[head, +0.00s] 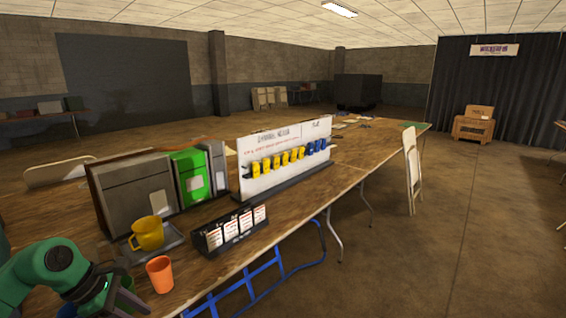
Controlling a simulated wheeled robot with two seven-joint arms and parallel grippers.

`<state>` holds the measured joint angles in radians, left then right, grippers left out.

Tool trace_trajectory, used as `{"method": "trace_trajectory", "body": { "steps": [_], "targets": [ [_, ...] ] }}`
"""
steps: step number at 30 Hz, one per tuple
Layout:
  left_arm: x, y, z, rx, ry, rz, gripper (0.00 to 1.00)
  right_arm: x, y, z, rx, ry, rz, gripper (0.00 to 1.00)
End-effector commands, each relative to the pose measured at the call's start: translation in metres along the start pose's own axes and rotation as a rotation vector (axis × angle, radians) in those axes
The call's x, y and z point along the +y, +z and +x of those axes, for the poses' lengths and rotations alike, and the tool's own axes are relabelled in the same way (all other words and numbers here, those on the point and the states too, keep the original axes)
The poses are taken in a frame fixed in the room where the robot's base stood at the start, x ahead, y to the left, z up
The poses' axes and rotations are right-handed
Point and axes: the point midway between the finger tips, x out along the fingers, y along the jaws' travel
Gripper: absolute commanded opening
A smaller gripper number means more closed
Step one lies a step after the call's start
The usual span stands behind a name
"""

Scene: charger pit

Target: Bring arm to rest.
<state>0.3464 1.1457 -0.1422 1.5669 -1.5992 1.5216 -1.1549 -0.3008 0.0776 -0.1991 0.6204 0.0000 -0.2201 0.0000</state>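My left arm reaches in at the bottom left corner, a green arm with a dark wrist. Its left gripper (112,292) is low over the near end of the wooden table (290,228). A dark green thing, perhaps a cup (127,285), shows right beside the gripper, partly hidden. I cannot tell whether the fingers are around it or only beside it. My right gripper is not in view.
A yellow mug (147,233) sits on the tray of a grey machine (135,192). A black card rack (230,232) and a white board with yellow and blue items (285,160) stand further along. A blue frame (265,275) is below the table edge.

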Motion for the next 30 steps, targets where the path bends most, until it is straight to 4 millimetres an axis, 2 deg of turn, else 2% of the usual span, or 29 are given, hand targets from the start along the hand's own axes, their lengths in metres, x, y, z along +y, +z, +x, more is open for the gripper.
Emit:
{"method": "trace_trajectory", "body": {
  "steps": [8,11,14,17,18,20,21,23,24,26,28,29,30],
  "targets": [
    [0.017,0.035,0.046,-0.387,-0.032,-0.404,0.38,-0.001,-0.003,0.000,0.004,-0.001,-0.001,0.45],
    [0.032,0.040,0.066,-0.569,-0.056,-0.669,0.38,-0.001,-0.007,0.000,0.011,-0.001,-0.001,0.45],
    [0.050,0.027,0.093,-0.756,-0.085,-1.030,0.38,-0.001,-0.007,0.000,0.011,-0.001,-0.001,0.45],
    [0.063,-0.005,0.127,-0.905,-0.104,-1.419,0.38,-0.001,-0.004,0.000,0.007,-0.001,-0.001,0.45],
    [0.065,-0.021,0.142,-0.948,-0.107,-1.571,0.38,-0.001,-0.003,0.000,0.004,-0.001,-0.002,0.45],
    [0.061,-0.051,0.168,-1.001,-0.107,-1.807,0.38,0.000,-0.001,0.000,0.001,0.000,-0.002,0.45],
    [0.055,-0.073,0.187,-1.030,-0.102,-1.972,0.38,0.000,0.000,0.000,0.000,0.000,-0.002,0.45],
    [0.037,-0.110,0.220,-1.057,-0.083,-2.235,0.38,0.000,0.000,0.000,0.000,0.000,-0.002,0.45],
    [0.021,-0.135,0.242,-1.064,-0.062,-2.409,0.38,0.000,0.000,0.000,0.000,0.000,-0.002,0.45],
    [-0.011,-0.170,0.274,-1.059,-0.019,-2.656,0.38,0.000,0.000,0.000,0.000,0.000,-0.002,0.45],
    [-0.056,-0.204,0.308,-1.030,0.048,-2.922,0.38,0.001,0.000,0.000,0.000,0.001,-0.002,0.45],
    [-0.077,-0.218,0.321,0.977,-0.081,2.929,0.38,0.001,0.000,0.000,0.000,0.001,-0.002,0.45],
    [-0.107,-0.234,0.338,0.873,-0.123,2.831,0.38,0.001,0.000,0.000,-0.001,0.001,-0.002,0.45]
  ]
}}
